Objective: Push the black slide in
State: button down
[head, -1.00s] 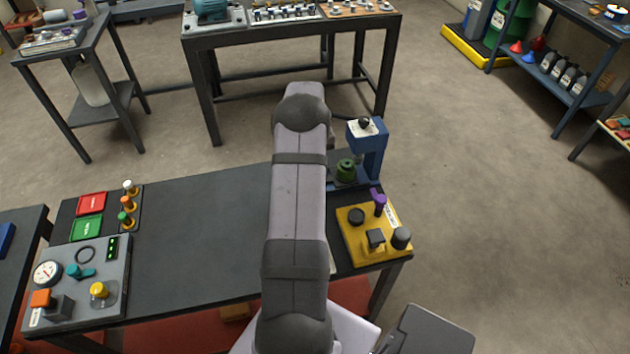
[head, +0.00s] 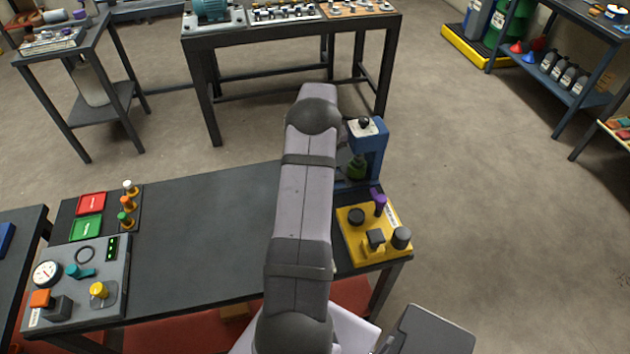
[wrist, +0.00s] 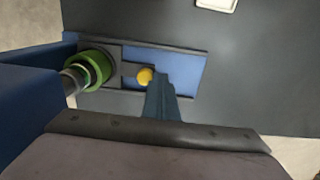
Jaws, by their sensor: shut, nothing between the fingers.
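The blue press (head: 372,150) stands at the back right of the workbench, partly hidden by my arm in the head view. The gripper is hidden in the head view.
A yellow panel (head: 352,250) with a purple lever and black controls stands in front of the press.

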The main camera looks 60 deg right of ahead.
jog(key=shift+w+a, duration=0.15)
jog(key=shift+w+a, duration=0.55)
jog(key=shift+w, duration=0.05)
notch_tip(320, 180, up, 6)
jog(key=w+a+p, duration=0.2)
jog(key=p, duration=0.2)
dwell(0.6)
jog(key=shift+a, duration=0.1)
dwell(0.4)
